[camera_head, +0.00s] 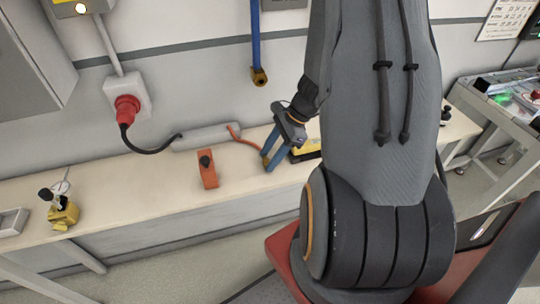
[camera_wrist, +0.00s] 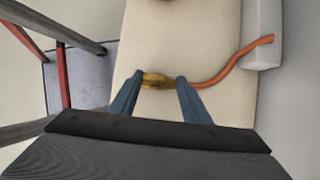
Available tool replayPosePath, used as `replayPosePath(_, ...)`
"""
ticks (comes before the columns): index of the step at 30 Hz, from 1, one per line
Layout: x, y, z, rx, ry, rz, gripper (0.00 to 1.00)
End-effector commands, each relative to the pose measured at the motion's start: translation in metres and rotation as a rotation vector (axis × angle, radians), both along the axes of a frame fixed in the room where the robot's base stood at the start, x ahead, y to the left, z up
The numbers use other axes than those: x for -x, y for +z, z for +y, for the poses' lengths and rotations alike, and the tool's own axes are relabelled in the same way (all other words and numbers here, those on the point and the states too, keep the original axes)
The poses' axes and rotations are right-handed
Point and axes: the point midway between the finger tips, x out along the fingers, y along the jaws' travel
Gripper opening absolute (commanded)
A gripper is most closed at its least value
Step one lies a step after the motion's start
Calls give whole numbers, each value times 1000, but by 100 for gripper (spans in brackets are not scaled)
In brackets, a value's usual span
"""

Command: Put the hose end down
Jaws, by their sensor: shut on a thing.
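The brass hose end (camera_wrist: 157,80) sits between the two blue fingers of my gripper (camera_wrist: 160,84) in the wrist view. My gripper is shut on it. The orange hose (camera_wrist: 225,74) runs from the fitting to the right, to a pale grey box (camera_wrist: 263,35). In the head view my gripper (camera_head: 269,160) points down over the front part of the bench (camera_head: 150,190). There the orange hose (camera_head: 246,143) runs from the fingers back to a grey block (camera_head: 206,136). The hose end is mostly hidden by the fingers there. I cannot tell whether it touches the bench top.
An orange block with a black knob (camera_head: 207,170) stands left of my gripper. A yellow object (camera_head: 307,149) lies just right of it. A blue hose (camera_head: 256,40) hangs on the wall. A yellow-based gauge (camera_head: 63,213) stands at the left. Bench top between gauge and orange block is clear.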

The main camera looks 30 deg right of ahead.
Motion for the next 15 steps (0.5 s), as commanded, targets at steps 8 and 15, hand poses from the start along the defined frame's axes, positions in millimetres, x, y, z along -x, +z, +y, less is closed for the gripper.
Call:
replayPosePath(8,0,-3,0,0,0,0,62)
replayPosePath(15,0,-2,0,0,0,0,62)
